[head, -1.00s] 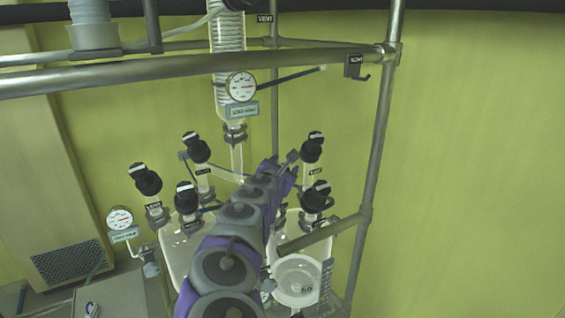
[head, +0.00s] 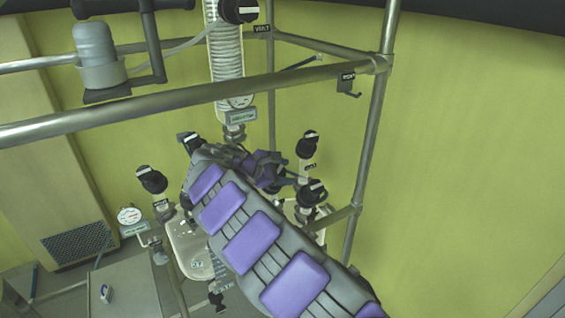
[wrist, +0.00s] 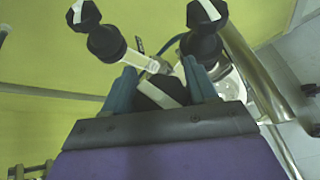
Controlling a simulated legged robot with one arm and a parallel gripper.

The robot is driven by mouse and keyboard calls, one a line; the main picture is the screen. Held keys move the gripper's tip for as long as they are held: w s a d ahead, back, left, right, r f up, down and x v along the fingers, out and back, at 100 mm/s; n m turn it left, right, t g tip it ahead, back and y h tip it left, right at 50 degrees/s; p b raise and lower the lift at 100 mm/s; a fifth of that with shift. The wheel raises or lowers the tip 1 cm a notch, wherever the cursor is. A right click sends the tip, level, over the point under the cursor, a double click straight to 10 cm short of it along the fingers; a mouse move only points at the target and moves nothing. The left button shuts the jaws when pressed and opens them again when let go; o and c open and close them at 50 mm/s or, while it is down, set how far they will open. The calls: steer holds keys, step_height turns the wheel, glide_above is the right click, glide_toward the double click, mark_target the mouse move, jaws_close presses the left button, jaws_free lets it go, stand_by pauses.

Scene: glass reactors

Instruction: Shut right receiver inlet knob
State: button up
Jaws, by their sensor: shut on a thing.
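In the wrist view, the teal fingers of my gripper (wrist: 158,74) stand on either side of a black knob (wrist: 162,92) with a white bar, and are shut on it. The bar lies slanted across the picture. In the head view, my gripper (head: 277,174) is among the valve knobs, above the two glass receivers. My arm hides most of the held knob there. The left receiver (head: 190,250) shows partly. The right receiver (head: 325,222) is mostly hidden behind my arm. I cannot read the held knob's label.
Other black knobs stand close by: one at upper right (head: 307,145), one at lower right (head: 312,192), and two on the left (head: 152,180) (head: 190,142). A metal pipe frame (head: 368,150) and a coil condenser (head: 226,60) surround the arm. The right wall side is clear.

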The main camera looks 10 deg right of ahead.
steer(key=shift+s+a+f+m+g+y+p, duration=0.15)
steer(key=shift+m+g+y+p, duration=0.15)
steer(key=shift+m+g+p, duration=0.6)
steer(key=shift+s+d+m+g+y+p, duration=0.1)
steer(key=shift+m+g+y+p, duration=0.2)
steer(key=shift+m+g+p, duration=0.55)
steer(key=shift+s+a+f+m+g+y+p, duration=0.15)
steer(key=shift+m+g+y+p, duration=0.15)
steer(key=shift+m+g+p, duration=0.55)
steer(key=shift+d+p, duration=0.1)
steer(key=shift+p, duration=0.3)
steer(key=o, duration=1)
steer(key=shift+c, duration=0.2)
steer(key=shift+r, duration=0.1)
